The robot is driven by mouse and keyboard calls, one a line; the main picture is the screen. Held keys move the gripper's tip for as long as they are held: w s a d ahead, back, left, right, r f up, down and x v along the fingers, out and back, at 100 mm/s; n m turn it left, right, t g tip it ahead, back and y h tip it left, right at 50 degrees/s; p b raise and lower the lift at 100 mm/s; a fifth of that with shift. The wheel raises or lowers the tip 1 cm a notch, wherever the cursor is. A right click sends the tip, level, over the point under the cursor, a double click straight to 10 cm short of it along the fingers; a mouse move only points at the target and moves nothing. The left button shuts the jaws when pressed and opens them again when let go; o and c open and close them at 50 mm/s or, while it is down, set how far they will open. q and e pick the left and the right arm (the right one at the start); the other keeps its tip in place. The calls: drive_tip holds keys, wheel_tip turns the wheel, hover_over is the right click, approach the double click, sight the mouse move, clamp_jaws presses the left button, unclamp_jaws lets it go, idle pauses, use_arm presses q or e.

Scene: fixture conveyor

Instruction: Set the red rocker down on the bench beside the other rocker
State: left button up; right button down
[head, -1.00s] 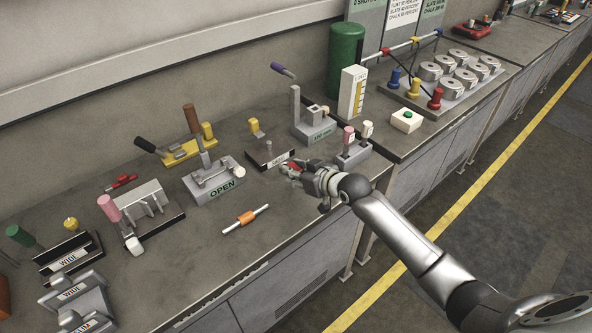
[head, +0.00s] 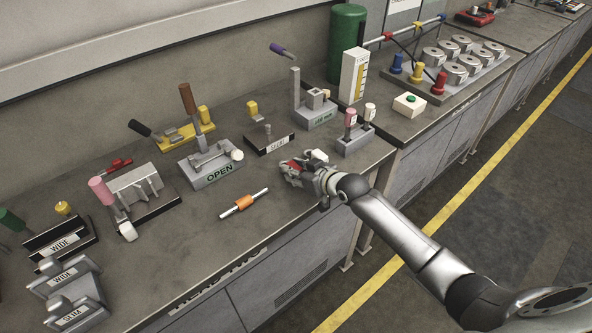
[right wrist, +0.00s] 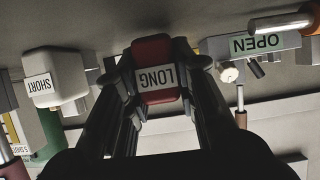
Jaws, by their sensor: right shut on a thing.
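My right gripper (head: 292,171) is shut on the red rocker (head: 294,163), low near the bench's front edge. In the right wrist view the red rocker (right wrist: 153,62) sits between the fingers, its white LONG label upside down. I cannot tell whether it touches the bench. A white block labelled SHORT (right wrist: 52,78) shows to the left there, apart from the fingers; it may be the other rocker. In the head view a small white piece (head: 318,156) shows just beyond my gripper. My left gripper is not in view.
A black-based fixture (head: 270,146) stands behind my gripper, and a grey one with pink and white knobs (head: 354,141) to its right. The OPEN fixture (head: 208,176) and an orange-banded rod (head: 243,204) are to the left. The bench front between them is bare.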

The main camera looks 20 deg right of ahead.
drive_tip(key=shift+f+b, duration=0.4)
drive_tip(key=shift+f, duration=0.2)
drive_tip(key=c, duration=1.1)
unclamp_jaws()
drive_tip(key=v, duration=1.2)
